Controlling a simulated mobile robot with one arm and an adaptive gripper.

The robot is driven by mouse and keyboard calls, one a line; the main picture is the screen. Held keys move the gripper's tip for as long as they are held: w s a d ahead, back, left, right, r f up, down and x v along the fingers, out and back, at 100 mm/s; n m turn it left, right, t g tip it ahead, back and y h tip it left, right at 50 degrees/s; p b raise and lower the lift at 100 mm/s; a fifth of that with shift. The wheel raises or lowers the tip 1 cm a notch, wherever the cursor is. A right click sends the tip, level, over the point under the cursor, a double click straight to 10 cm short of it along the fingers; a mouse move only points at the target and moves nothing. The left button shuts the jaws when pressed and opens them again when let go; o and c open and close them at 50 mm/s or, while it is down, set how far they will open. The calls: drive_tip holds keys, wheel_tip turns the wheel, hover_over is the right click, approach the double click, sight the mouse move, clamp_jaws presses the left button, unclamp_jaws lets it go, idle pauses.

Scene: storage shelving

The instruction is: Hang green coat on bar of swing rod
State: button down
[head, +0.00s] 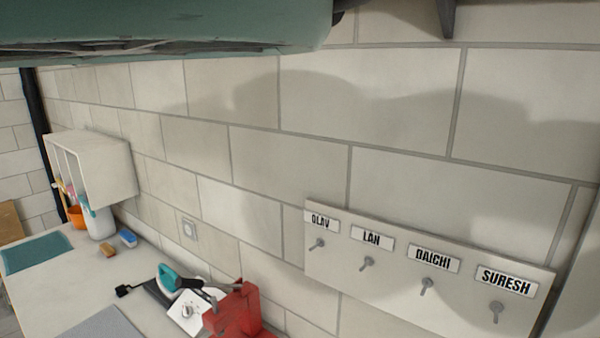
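A large dull green shape (170,22) fills the top left of the head view, close to the camera. Its underside is dark and uneven, and its upper part is cut off by the frame. I cannot tell whether it is the green coat. No swing rod or bar can be clearly made out. My gripper is not in view.
A pale board with name labels and hooks (372,302) is on the block wall at the lower right. A white wall box (112,165) hangs above a counter (40,285) at left. On the counter are a red object (238,310) and a teal-handled iron (180,280).

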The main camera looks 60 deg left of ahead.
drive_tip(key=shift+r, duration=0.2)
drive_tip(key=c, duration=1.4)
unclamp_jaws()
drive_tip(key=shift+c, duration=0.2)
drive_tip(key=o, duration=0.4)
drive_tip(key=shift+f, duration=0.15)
